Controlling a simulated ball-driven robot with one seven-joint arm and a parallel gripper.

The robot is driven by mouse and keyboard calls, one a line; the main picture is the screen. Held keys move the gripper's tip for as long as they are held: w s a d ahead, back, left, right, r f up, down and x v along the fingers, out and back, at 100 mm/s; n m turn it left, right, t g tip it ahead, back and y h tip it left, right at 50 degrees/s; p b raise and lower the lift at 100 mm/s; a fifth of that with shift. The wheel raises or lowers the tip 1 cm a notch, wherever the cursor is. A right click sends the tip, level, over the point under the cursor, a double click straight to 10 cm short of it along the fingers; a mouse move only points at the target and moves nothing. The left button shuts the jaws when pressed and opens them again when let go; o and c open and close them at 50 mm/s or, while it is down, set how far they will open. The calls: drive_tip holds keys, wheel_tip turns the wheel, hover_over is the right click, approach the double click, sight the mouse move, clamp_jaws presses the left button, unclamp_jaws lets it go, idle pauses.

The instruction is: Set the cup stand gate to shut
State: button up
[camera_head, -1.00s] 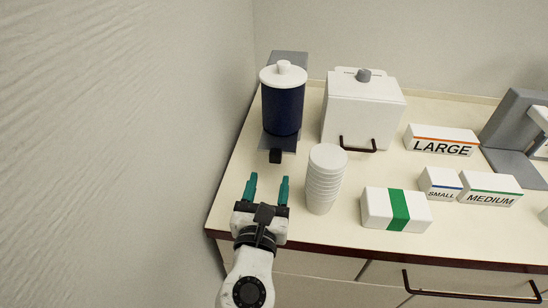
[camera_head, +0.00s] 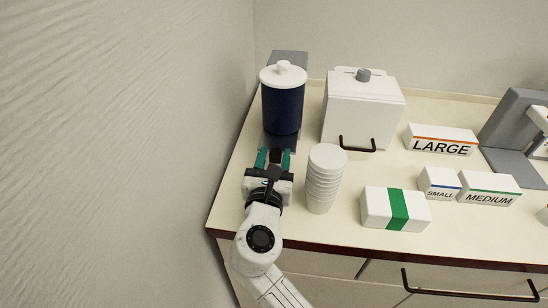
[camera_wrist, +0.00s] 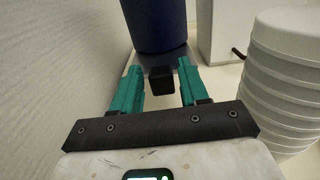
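A grey stand (camera_head: 291,58) holds a dark blue cylinder (camera_head: 282,108) with a white lid at the counter's back left. A small black block (camera_head: 275,155) at the stand's front looks like the gate's handle; it also shows in the wrist view (camera_wrist: 161,80). My gripper (camera_head: 274,157) is at the stand's front with its teal fingers open. In the wrist view my gripper (camera_wrist: 160,88) has one finger on each side of the black block, with gaps visible between. I cannot tell how far the gate is open.
A stack of white cups (camera_head: 323,180) stands close to the right of my gripper. A white box (camera_head: 362,110) with a dark handle is behind it. A green-banded box (camera_head: 372,208) and size-labelled blocks (camera_head: 442,140) lie further right. The wall (camera_head: 130,150) is on the left.

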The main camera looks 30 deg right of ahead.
sight(276, 147)
clamp_jaws()
idle(0.3)
drive_tip(key=x, duration=0.4)
drive_tip(key=shift+w+d, duration=0.15)
drive_tip(key=shift+w, duration=0.2)
drive_tip(key=shift+o, duration=0.5)
unclamp_jaws()
drive_tip(key=shift+w, duration=0.1)
drive_tip(key=shift+o, duration=0.8)
drive_tip(key=shift+d, duration=0.15)
